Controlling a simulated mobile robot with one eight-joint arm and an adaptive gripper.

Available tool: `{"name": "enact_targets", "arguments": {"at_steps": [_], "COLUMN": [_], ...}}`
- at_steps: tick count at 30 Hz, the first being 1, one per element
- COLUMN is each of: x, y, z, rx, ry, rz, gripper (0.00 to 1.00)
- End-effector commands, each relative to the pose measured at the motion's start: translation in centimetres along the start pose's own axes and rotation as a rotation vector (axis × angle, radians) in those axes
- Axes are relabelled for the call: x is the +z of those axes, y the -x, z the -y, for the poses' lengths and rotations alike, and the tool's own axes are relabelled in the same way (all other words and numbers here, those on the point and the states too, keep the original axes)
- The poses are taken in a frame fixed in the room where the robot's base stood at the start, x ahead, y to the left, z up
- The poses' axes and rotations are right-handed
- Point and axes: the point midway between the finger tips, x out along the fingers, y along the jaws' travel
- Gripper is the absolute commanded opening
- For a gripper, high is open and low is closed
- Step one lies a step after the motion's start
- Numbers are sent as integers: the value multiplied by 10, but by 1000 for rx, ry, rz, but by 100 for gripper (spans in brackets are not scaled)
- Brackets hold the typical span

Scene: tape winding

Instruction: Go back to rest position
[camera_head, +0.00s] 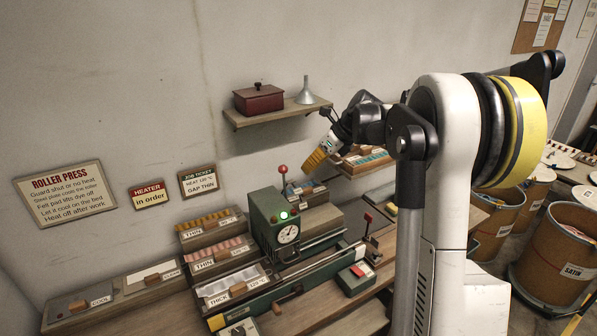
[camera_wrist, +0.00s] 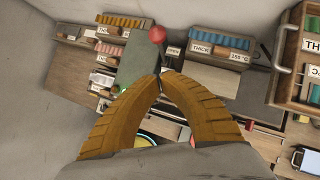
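My gripper (camera_head: 316,159) has ribbed orange fingers and is raised in front of the wall, above the roller press and below the right end of the wall shelf. In the wrist view, the fingertips (camera_wrist: 160,77) curve in and meet, with nothing visible held between them. The green roller press (camera_head: 268,219) stands on the bench with a dial, a lit green lamp and a red-knobbed lever (camera_head: 283,170). In the wrist view, the red knob (camera_wrist: 157,34) shows just beyond the fingertips.
A wall shelf (camera_head: 275,115) holds a dark red box (camera_head: 258,99) and a funnel (camera_head: 305,92). Labelled trays, including a THIN tray (camera_head: 217,253), line the bench left of the press. Brown drums (camera_head: 555,255) stand on the floor at far right.

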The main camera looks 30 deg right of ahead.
Motion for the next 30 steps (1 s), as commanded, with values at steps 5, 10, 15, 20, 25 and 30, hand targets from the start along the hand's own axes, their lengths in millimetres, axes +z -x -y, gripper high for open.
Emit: {"name": "enact_targets", "arguments": {"at_steps": [5,10,15,20,25,30], "x": [-2,-4,-4,-5,-16,-54], "y": [39,59,64,61,47,29], "z": [-1,-1,-2,-12,-76,-168], "rx": [0,0,1,-4,-31,-59], "ry": [-1,0,1,52,413,1015], "rz": [0,0,-1,-7,-63,-158], "gripper": [0,0,0,0,0,0]}}
